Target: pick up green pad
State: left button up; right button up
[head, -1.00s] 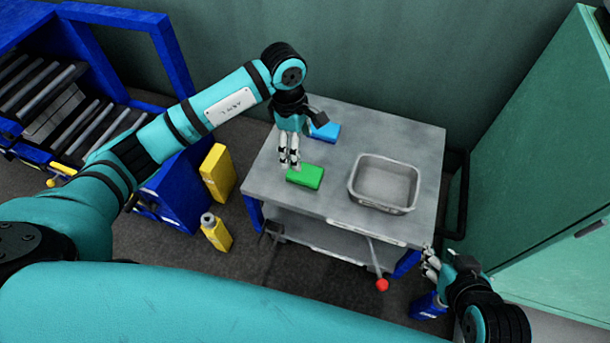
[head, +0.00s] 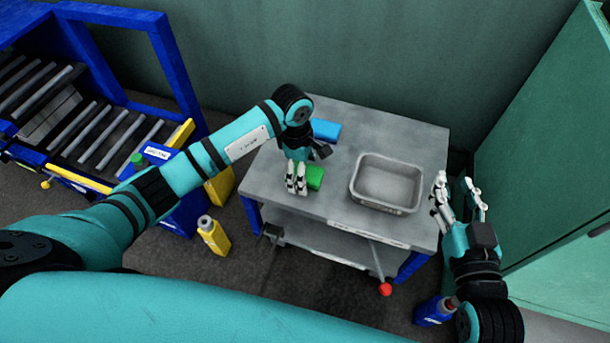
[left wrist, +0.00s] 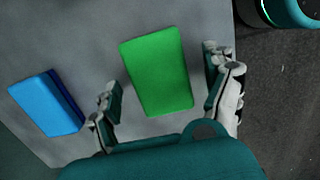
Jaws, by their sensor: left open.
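The green pad (head: 315,177) lies flat on the grey table, partly hidden behind my left gripper in the head view. My left gripper (head: 296,187) is just above the table at the pad's left side. In the left wrist view, the green pad (left wrist: 158,72) lies between the two spread fingers of my left gripper (left wrist: 165,90), which is open and empty. My right gripper (head: 458,195) is open and empty beside the table's right edge, with its fingers pointing up.
A blue pad (head: 326,130) lies behind the green one, also seen in the left wrist view (left wrist: 47,103). A grey metal bin (head: 386,183) stands on the table (head: 330,212) to the right. A green cabinet (head: 555,160) stands at right. Yellow bottle (head: 213,235) is on the floor.

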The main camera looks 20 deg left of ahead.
aim_at(307, 172)
jog(key=shift+r, duration=0.15)
pick_arm(q)
jog(key=shift+c, duration=0.2)
jog(key=c, duration=0.9)
